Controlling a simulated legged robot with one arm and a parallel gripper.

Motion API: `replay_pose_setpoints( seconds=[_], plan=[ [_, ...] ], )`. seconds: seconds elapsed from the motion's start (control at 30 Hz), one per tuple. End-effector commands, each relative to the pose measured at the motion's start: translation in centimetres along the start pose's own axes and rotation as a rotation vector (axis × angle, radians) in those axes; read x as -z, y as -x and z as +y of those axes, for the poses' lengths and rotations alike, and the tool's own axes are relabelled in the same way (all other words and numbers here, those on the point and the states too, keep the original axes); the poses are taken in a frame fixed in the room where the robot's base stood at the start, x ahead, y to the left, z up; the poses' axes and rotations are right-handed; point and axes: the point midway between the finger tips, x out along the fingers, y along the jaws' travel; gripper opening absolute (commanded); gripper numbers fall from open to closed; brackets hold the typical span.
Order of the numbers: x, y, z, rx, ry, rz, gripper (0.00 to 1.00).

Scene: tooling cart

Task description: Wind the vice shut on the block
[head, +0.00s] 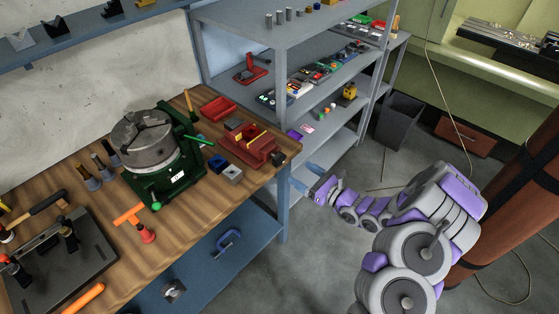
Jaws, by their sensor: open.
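A small red vice (262,150) sits near the right end of the wooden bench. A thin yellowish piece (255,138) shows between its jaws; I cannot tell whether the jaws touch it. A dark part (278,158) is at the vice's right end, toward the bench edge. My gripper (304,177) is open and empty, just off the bench's right end. Its two blue-grey fingers point toward the bench, to the right of the vice and apart from it. A silver block (232,174) and a blue block (217,163) lie on the bench in front of the vice.
A green rotary table with a grey chuck (148,140) stands left of the vice, its green handle reaching toward it. A red tray (217,108) is behind. Grey shelving (280,90) stands close beyond the bench's right end. Open floor lies around my arm.

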Motion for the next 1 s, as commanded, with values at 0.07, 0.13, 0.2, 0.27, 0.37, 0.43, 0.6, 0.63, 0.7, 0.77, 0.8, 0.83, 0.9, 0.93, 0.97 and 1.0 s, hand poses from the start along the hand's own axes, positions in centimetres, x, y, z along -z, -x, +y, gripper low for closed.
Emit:
replay_pose_setpoints(
  seconds=[0.07, 0.13, 0.2, 0.27, 0.37, 0.43, 0.6, 0.63, 0.7, 0.77, 0.8, 0.83, 0.9, 0.93, 0.97, 1.0],
  plan=[
    [0.2, -1.8, 0.2, -0.007, 0.002, 0.0, 0.82],
    [0.1, -3.1, 0.2, -0.006, 0.004, 0.0, 0.82],
    [0.1, -4.5, 0.1, -0.006, 0.005, -0.001, 0.82],
    [0.1, -5.7, 0.1, -0.005, 0.006, -0.002, 0.82],
    [0.1, -7.5, 0.1, -0.006, 0.005, -0.001, 0.82],
    [0.0, -8.5, 0.1, -0.004, 0.004, -0.002, 0.82],
    [0.0, -10.3, 0.0, -0.002, 0.003, -0.001, 0.82],
    [0.0, -10.5, 0.1, -0.002, 0.003, -0.001, 0.82],
    [-0.1, -10.8, 0.1, -0.003, 0.003, -0.001, 0.82],
    [-0.1, -11.0, 0.1, -0.002, 0.003, -0.002, 0.82],
    [-0.1, -11.0, 0.0, -0.001, 0.002, -0.002, 0.82],
    [-0.1, -11.0, 0.0, -0.001, 0.002, -0.002, 0.82],
    [-0.1, -11.0, 0.0, -0.001, 0.002, -0.002, 0.82],
    [-0.1, -11.0, 0.0, -0.001, 0.002, -0.002, 0.82],
    [-0.1, -11.0, 0.0, -0.001, 0.002, -0.002, 0.82],
    [-0.1, -11.0, 0.0, -0.001, 0.002, -0.002, 0.82]
  ],
)
